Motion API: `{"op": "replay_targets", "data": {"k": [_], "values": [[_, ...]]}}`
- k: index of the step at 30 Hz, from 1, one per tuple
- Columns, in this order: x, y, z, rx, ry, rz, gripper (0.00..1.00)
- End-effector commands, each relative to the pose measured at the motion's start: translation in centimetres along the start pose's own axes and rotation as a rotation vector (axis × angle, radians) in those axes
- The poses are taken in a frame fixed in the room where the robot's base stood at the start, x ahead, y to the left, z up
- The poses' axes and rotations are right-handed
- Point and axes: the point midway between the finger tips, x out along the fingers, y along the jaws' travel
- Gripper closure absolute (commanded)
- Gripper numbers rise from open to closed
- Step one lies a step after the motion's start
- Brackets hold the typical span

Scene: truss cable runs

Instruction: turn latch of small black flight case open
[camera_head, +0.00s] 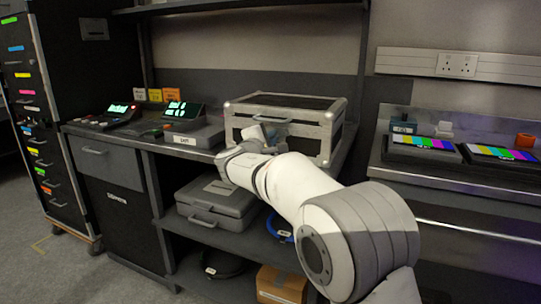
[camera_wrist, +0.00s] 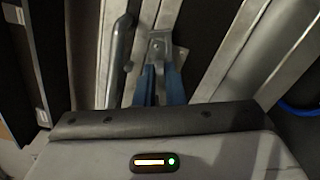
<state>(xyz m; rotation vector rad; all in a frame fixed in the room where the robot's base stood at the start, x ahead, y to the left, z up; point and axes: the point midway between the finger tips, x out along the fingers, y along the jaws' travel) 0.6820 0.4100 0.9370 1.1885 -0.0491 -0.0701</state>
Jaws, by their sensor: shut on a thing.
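The small black flight case (camera_head: 310,150) with silver metal edges stands on the bench, its lid down. Its front also fills the upper part of the wrist view (camera_wrist: 205,40). The latch (camera_wrist: 160,46) is a small metal piece on a plate at the case's front seam. My gripper (camera_wrist: 160,72) reaches the latch with its two blue fingers and is shut on it. The fingertips hide the latch's lower part, so its turn angle is hard to tell. In the head view my arm hides most of the latch area.
The case's bar handle (camera_wrist: 120,45) is close beside my fingers, on the left. Control panels with green screens (camera_head: 183,111) stand left on the bench. A grey case (camera_head: 217,203) lies on the shelf below. Colour-bar monitors (camera_head: 423,143) lie on the right bench.

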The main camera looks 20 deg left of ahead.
Motion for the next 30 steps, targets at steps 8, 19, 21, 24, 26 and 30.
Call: {"op": "replay_targets", "data": {"k": [8, 19, 21, 24, 26, 30], "values": [[0.54, -0.02, 0.35, 0.223, -0.004, 0.016, 1.00], [0.55, 0.23, 0.43, 0.376, -0.002, 0.015, 1.00], [0.55, 0.26, 0.44, 0.387, -0.002, 0.015, 1.00], [0.55, 0.33, 0.45, 0.397, -0.002, 0.015, 1.00], [0.55, 0.35, 0.46, 0.400, -0.002, 0.015, 1.00], [0.55, 0.39, 0.47, 0.402, -0.001, 0.014, 1.00]]}}
